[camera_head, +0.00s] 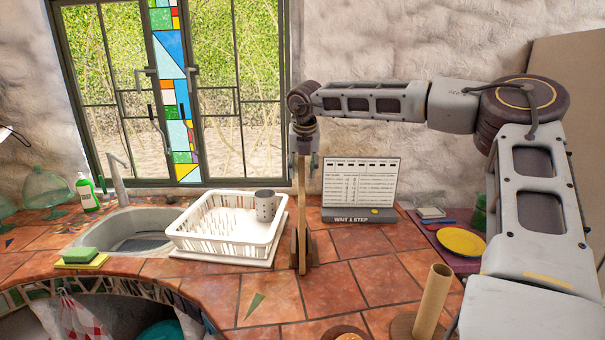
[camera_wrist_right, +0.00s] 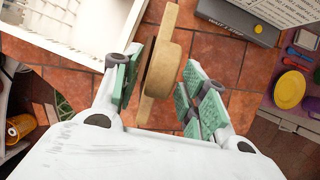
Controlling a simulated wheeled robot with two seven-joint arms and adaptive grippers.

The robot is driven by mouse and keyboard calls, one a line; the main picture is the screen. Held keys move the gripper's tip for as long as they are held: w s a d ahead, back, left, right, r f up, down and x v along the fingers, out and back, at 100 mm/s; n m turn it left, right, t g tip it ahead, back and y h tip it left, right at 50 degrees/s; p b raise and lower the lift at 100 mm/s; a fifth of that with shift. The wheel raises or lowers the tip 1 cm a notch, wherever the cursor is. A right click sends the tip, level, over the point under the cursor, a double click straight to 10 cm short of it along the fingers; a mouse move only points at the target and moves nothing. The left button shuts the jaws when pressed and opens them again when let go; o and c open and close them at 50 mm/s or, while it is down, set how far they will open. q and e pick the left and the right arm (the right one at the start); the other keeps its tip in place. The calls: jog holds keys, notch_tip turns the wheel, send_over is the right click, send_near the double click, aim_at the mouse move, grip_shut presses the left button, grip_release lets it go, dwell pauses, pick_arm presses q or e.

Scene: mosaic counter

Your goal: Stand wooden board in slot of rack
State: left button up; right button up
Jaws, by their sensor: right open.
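The wooden board (camera_head: 302,205) stands upright, seen nearly edge-on, on the counter right of the white dish rack. Its lower end is between darker brown wooden pieces of the small rack (camera_head: 294,252), apparently in the slot; the slot itself is hidden. My right gripper (camera_head: 303,163) points down over the board's top. In the right wrist view the board (camera_wrist_right: 169,62) rises between the two green-padded fingers, which are open with a clear gap on the right side. The left pad is close to the board; contact cannot be told. My left gripper is not in view.
The white dish rack (camera_head: 275,237) with a grey cup (camera_head: 265,205) stands left of the board, beside the sink (camera_head: 135,222). A sign panel (camera_head: 360,188) stands behind right. A yellow plate (camera_head: 461,241) and a paper-roll holder (camera_head: 432,303) are farther right.

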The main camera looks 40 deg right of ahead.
jog(key=v, duration=0.9)
jog(key=shift+r, duration=0.35)
jog(key=shift+s+f, duration=0.1)
dwell(0.7)
